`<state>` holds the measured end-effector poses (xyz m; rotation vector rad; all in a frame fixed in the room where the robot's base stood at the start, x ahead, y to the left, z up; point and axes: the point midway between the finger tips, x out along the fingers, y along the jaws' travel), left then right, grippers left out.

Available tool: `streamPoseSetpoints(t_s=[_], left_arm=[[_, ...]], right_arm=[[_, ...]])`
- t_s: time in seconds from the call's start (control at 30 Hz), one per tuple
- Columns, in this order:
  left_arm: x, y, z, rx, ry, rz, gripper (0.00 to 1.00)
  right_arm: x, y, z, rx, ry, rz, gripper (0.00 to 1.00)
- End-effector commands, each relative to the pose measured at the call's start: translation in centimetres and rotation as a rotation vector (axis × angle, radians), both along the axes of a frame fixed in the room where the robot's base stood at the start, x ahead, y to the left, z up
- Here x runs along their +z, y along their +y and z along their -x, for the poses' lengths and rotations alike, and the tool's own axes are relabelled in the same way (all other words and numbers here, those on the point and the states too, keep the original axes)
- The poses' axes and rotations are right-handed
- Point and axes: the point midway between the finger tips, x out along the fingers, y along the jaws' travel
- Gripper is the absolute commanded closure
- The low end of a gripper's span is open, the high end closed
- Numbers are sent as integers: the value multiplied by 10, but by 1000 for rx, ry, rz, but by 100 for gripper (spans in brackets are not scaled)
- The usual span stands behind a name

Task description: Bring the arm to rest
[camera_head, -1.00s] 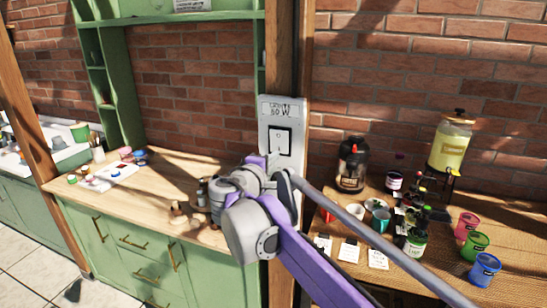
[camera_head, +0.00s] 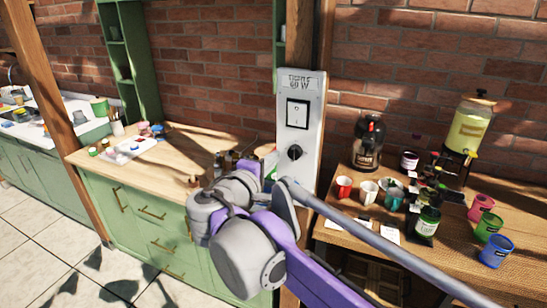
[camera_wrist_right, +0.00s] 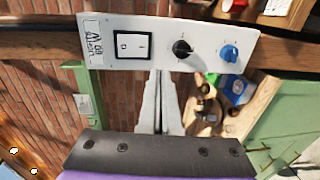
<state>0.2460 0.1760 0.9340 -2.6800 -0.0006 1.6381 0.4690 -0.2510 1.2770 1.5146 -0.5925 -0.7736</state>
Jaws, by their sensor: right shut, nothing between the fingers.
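My right arm crosses the lower right of the head view, and its grey wrist joints sit in front of the post. My right gripper (camera_wrist_right: 160,78) shows in the wrist view with its two pale fingers together and nothing between them. In that view its tips are near the long edge of a white control panel (camera_wrist_right: 103,60); I cannot tell whether they touch. In the head view the fingers are hidden or too small to make out. The panel (camera_head: 313,100) is on the wooden post, with a rocker switch and a black knob (camera_head: 295,152). My left gripper is not in view.
A wooden counter (camera_head: 90,158) with small items is left of the post. The right table (camera_head: 345,232) holds mugs, dark bottles, a coffee jar (camera_head: 368,143), a yellow drink dispenser (camera_head: 470,128) and coloured cups (camera_head: 497,250). A brick wall stands behind.

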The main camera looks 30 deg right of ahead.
Motion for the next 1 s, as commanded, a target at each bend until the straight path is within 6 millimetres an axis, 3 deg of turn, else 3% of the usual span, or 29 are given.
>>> streamPoseSetpoints(t_s=[0.3,0.43,0.57,0.67,0.8,0.9,1.0], left_arm=[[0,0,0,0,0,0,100],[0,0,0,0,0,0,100],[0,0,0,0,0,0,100],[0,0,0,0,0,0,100],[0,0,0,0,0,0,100],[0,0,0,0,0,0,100],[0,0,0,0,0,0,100]], right_arm=[[-2,-1,1,-1,3,-7,100],[-30,-9,16,-22,31,-95,100],[-99,-21,55,-68,91,-318,100],[-165,-18,96,-110,134,-552,100],[-248,5,152,-164,161,-892,100],[-292,28,183,-191,159,-1108,100],[-320,49,205,-211,146,-1279,100]])
